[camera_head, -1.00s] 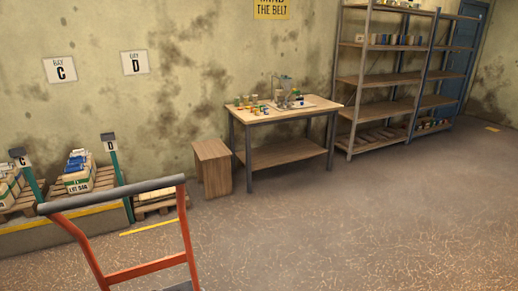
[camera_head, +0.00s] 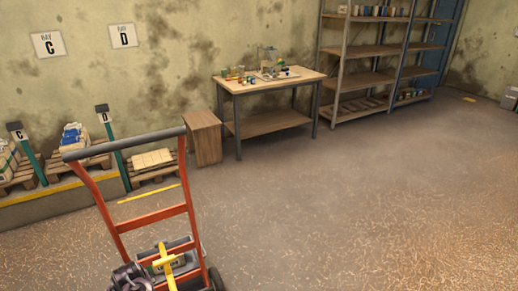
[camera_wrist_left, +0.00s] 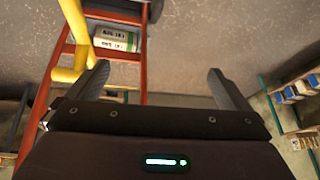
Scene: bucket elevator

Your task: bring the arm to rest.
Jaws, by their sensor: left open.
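My left gripper (camera_wrist_left: 158,82) shows in the left wrist view with its two dark fingers wide apart and nothing between them. An orange-red hand truck (camera_head: 155,217) with a dark handle stands in the head view's lower left. Its red frame also shows in the left wrist view (camera_wrist_left: 49,88), beyond the left finger, with a yellow bar (camera_wrist_left: 74,40) and a white-and-green labelled box (camera_wrist_left: 116,38). In the head view, dark parts and a yellow piece (camera_head: 165,262) overlap the truck's lower end; I cannot tell whether any are my gripper. My right gripper is not in view.
A workbench (camera_head: 268,83) with small jars stands by the wall, beside a wooden box stand (camera_head: 205,138). Shelving (camera_head: 372,80) is at the back right. Pallets with sacks stand at left under bay signs C and D. The floor at right is clear.

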